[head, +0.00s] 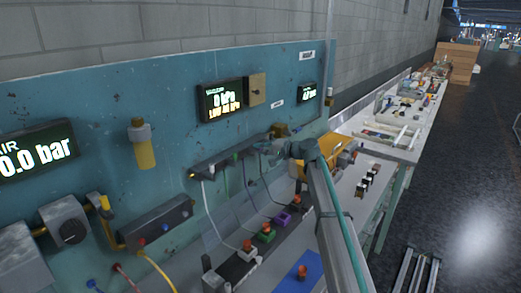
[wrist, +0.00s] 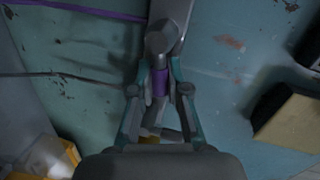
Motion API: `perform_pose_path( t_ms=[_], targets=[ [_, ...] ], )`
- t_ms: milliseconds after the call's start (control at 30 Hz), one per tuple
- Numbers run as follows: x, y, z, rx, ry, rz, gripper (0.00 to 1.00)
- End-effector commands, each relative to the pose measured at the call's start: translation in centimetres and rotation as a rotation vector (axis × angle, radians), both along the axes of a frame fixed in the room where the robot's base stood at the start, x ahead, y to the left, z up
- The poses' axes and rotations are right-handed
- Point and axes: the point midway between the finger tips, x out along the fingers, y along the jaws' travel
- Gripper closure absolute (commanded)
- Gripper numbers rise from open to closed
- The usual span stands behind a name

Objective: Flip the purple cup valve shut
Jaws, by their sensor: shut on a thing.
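In the wrist view, the fingers of my gripper (wrist: 160,86) are closed in on either side of a grey valve part with a purple band (wrist: 161,78). A grey rounded end sticks out just beyond the fingertips. In the head view, my gripper (head: 272,147) is at the right end of the grey manifold rail (head: 225,161) on the teal panel, and hides the valve there. The purple cup (head: 283,219) sits below on the bench, with a thin tube running up towards the rail. The valve's exact angle cannot be told.
Green (head: 264,232) and white (head: 246,250) cups stand left of the purple one. A yellow case (head: 330,160) lies behind my arm. A beige box (wrist: 288,122) juts from the panel at right in the wrist view. Thin tubes hang below the rail.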

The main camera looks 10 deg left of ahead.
Motion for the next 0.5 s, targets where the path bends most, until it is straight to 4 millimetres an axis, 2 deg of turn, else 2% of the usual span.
perform_pose_path(
  t_ms=[233, 500],
  targets=[
    [0.13, -0.02, -0.93, 0.085, 0.18, 0.001, 1.0],
    [0.06, -0.02, -0.89, 0.1, 0.216, 0.001, 1.0]
  ],
)
